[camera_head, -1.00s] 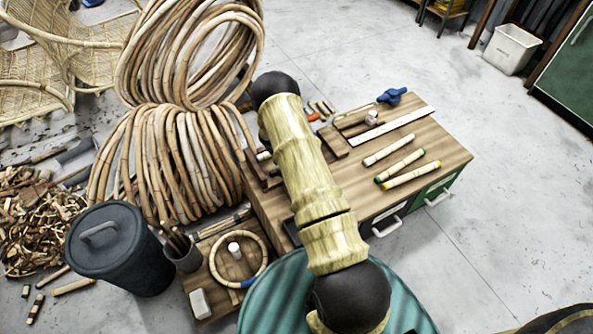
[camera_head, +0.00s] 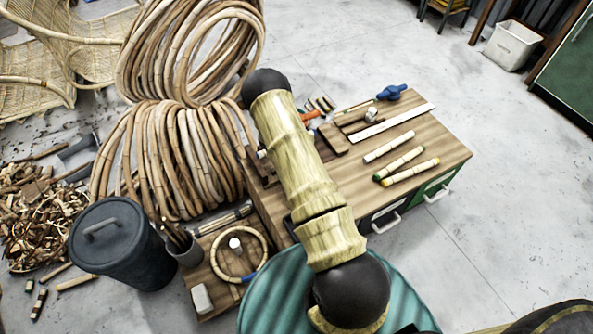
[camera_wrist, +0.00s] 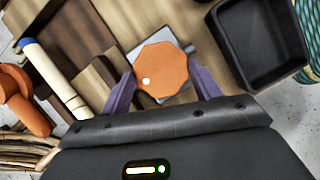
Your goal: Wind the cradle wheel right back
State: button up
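The cradle wheel (camera_wrist: 163,72) is an orange, many-sided knob with a pale dot at its lower left, seen in the wrist view. It sits over a grey plate (camera_wrist: 138,50) beside stepped brown wooden blocks (camera_wrist: 88,38). My gripper (camera_wrist: 163,84) has its two purple fingers on either side of the wheel, their tips close to its edges. Whether they press on it cannot be told. In the head view my arm covers the wheel and my gripper. Part of the wooden blocks (camera_head: 332,138) shows right of the arm there.
A black open tray (camera_wrist: 243,75) lies right of the wheel. An orange tool (camera_wrist: 22,105) and a white-and-blue rod (camera_wrist: 50,75) lie left. On the bench (camera_head: 440,145) are several canes and a ruler (camera_head: 395,122). Rattan coils (camera_head: 165,165) and a dark bin (camera_head: 112,250) stand left.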

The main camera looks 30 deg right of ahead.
jog(key=shift+o, duration=1.3)
jog(key=shift+r, duration=0.1)
jog(key=p+v, duration=0.1)
jog(key=v, duration=1.6)
jog(key=shift+p, duration=0.35)
jog(key=shift+a+r, duration=0.1)
